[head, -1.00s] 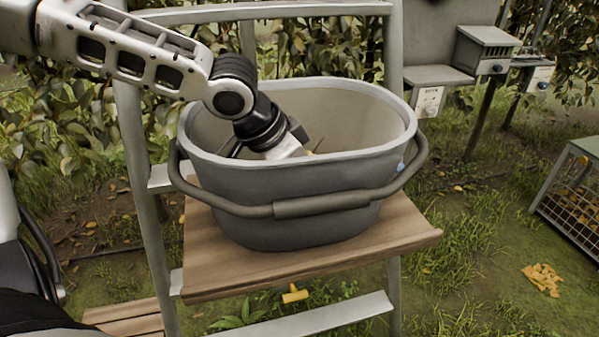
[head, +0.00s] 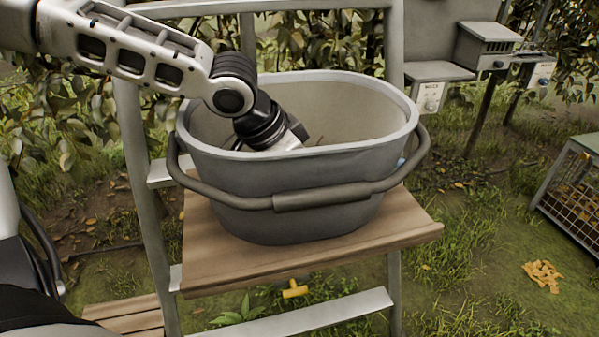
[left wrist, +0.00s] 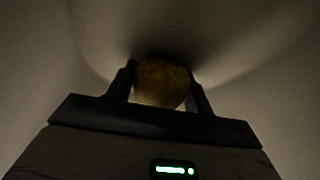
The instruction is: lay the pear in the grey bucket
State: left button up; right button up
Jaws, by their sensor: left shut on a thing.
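The grey bucket (head: 300,205) stands upright on a wooden shelf of a ladder, its dark handle hanging across the front. My left arm reaches down into it, and the gripper's fingertips are hidden behind the near rim in the head view. In the left wrist view my left gripper (left wrist: 163,88) is shut on the yellow-brown pear (left wrist: 161,82), one finger on each side of it. The pear is inside the bucket, close to a pale inner surface; I cannot tell whether it touches. My right gripper is not in view.
The wooden shelf (head: 400,240) carries the bucket between the grey ladder rails (head: 150,230). Grey boxes on a post (head: 487,45) stand at the back right. A wire crate (head: 575,190) stands at the right edge. A small yellow object (head: 295,289) shows below the shelf.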

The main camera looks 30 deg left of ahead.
pick_arm(q)
jog(key=shift+f, duration=0.1)
jog(key=o, duration=1.1)
